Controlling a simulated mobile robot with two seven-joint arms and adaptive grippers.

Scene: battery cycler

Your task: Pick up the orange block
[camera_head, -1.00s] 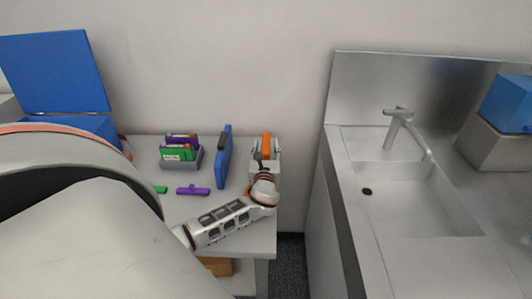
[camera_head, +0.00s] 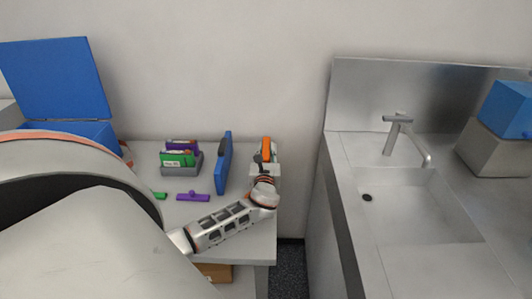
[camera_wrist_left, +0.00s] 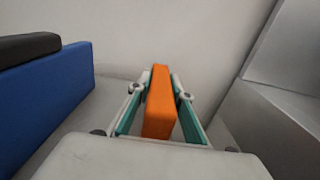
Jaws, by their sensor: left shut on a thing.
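The orange block (camera_head: 266,149) is at the back right of the table, just right of the blue case. My left gripper (camera_head: 265,158) is around it. In the left wrist view the orange block (camera_wrist_left: 160,103) stands between the two teal-padded fingers of my left gripper (camera_wrist_left: 160,90), which is shut on it. The block's lower end is hidden by the gripper's body. Whether the block touches the tabletop cannot be told. My right gripper does not show.
A blue case (camera_head: 224,163) stands upright close left of the gripper. A grey holder (camera_head: 188,168) with purple and green pieces, a purple piece (camera_head: 193,196) and a small green piece (camera_head: 160,196) are farther left. The sink (camera_head: 410,205) is across a gap on the right.

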